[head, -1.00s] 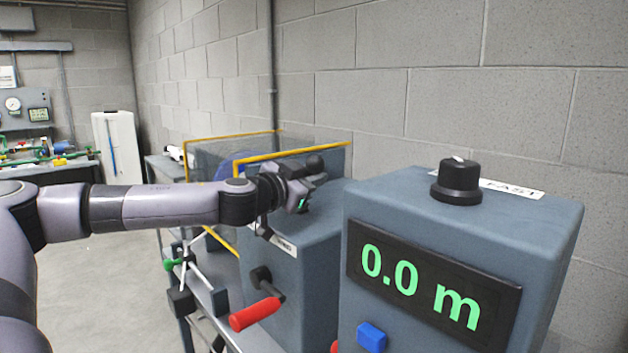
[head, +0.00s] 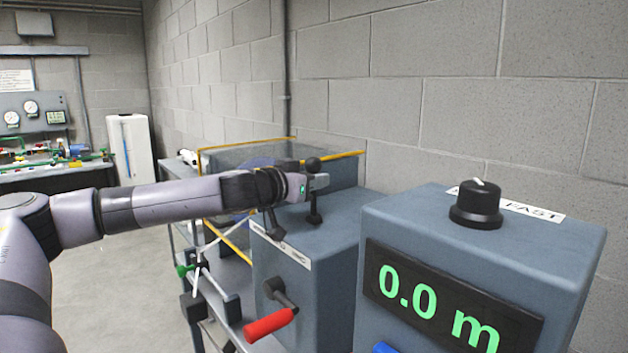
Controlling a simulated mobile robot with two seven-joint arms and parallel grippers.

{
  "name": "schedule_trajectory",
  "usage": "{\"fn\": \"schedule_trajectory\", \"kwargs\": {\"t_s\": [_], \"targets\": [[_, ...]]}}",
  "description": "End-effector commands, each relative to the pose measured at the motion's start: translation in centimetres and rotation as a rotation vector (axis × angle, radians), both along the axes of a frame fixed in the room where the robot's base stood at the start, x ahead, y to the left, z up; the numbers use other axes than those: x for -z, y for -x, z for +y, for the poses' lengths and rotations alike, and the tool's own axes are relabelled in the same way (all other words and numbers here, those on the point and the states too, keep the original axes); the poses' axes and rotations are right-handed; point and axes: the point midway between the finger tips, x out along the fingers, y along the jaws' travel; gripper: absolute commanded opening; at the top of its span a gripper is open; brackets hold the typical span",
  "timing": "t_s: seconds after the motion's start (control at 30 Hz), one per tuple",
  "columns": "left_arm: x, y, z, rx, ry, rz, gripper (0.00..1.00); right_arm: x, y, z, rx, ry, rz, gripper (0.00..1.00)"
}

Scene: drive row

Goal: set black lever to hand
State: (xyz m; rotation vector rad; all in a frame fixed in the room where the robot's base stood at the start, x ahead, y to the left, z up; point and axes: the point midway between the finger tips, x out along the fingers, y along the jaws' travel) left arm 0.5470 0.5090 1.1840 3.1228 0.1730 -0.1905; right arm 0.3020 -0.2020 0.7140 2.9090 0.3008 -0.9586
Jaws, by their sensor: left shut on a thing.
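The black lever (head: 315,206) stands on top of the grey-blue box (head: 337,240), roughly upright, with a round black knob at its upper end. My left gripper (head: 318,184) reaches in from the left and is shut on the lever just below the knob. The gripper hides the middle of the lever. A white label (head: 287,247) runs along the box's front top edge, partly covered by a dark part of my gripper; its words are too small to read. My right gripper is not in view.
A red-handled crank (head: 270,324) sticks out of the box's front. A grey console (head: 480,240) with a black knob (head: 478,204) and a green "0.0 m" display stands close on the right. A yellow-edged clear guard (head: 240,155) is behind the arm. Open floor lies left.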

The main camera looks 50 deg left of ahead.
Motion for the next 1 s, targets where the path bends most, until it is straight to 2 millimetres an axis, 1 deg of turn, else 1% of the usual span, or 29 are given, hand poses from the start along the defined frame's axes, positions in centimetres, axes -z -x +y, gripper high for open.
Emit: {"fn": "schedule_trajectory", "kwargs": {"t_s": [0.23, 0.27, 0.3, 0.73, 1.0], "targets": [[-0.2, 0.0, -0.1, 0.002, 0.001, -0.003, 0.00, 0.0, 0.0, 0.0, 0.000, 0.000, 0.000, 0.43], [-0.2, 0.0, 0.0, 0.002, 0.001, -0.003, 0.29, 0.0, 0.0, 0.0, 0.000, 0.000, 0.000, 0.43], [-0.2, 0.0, 0.0, 0.002, 0.001, -0.003, 0.38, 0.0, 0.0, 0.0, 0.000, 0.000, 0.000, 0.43], [0.0, 0.2, -0.1, 0.001, 0.003, -0.001, 0.38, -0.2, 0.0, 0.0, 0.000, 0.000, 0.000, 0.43], [-0.3, 1.5, -0.4, 0.001, 0.010, -0.004, 0.38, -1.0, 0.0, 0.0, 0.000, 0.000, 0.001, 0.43]]}}
